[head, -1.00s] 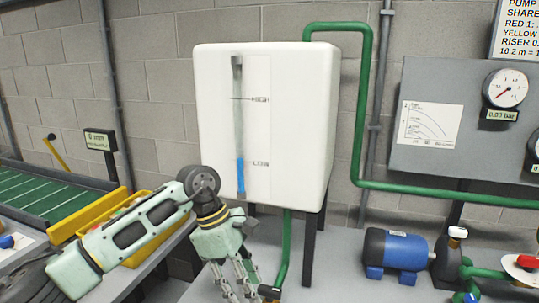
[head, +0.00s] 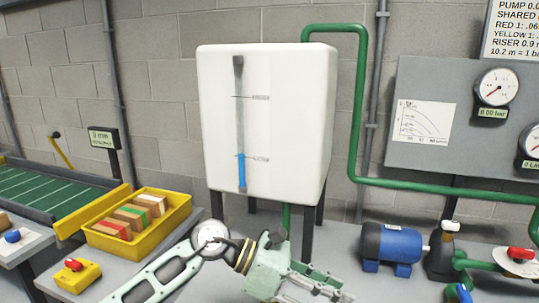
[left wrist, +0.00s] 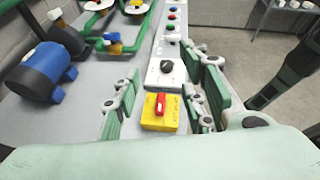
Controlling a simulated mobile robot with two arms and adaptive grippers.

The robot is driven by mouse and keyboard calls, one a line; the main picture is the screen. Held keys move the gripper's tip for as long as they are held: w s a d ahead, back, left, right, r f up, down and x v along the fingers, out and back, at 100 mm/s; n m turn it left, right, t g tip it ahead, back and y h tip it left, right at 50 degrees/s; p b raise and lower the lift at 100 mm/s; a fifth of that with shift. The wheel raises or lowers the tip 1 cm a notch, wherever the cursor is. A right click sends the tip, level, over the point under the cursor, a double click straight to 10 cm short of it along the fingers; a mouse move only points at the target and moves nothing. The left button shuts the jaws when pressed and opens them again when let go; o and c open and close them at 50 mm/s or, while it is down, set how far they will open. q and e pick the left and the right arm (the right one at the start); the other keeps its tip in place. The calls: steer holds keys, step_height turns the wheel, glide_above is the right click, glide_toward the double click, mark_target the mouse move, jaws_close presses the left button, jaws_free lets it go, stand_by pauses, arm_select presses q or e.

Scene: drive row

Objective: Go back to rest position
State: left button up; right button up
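My left gripper (head: 318,284) is at the bottom centre of the head view, in front of the white tank's legs. In the left wrist view its two fingers (left wrist: 165,88) stand apart with nothing held between them. Beyond them a yellow box with a red switch (left wrist: 160,110) and a grey panel with a black knob (left wrist: 166,70) show on the bench. My right gripper is in neither view.
A white tank (head: 265,125) stands on dark legs at the back. A blue motor (head: 391,245) and green pipes (head: 430,193) are to the right. A yellow bin of blocks (head: 105,236) and a yellow switch box (head: 78,274) are at left.

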arm_select(q)
step_height(320, 180, up, 9)
steer(key=d+n+t+h, duration=0.1)
steer(key=n+t+h, duration=0.4)
steer(key=n+h, duration=0.35)
steer(key=w+a+n+t+y, duration=0.7)
steer(key=a+n+t, duration=0.3)
steer(key=n+t, duration=0.7)
steer(key=s+a+f+n+g+y, duration=0.2)
steer(key=a+f+n+g+y, duration=0.1)
steer(key=a+f+n+y, duration=1.35)
steer(key=s+a+f+n+g+h, duration=0.1)
steer(key=s+a+f+n+g, duration=0.3)
steer(key=s+f+n+g, duration=0.6)
steer(key=s+a+f+n+g, duration=0.1)
steer(key=s+f, duration=0.4)
steer(key=s, duration=0.3)
steer(key=s+a+f+g, duration=0.1)
steer(key=s+f+g, duration=0.1)
steer(key=s+f, duration=0.5)
steer(key=s+f+g+p, duration=0.1)
steer(key=s+f, duration=0.1)
steer(key=f, duration=0.9)
steer(key=s+f, duration=0.2)
steer(key=f, duration=1)
steer(key=s+a+f+g+p, duration=0.1)
steer(key=s+a+f, duration=0.2)
steer(key=s+f, duration=1.2)
steer(key=shift+s+f+g+h, duration=0.3)
steer(key=shift+s, duration=0.7)
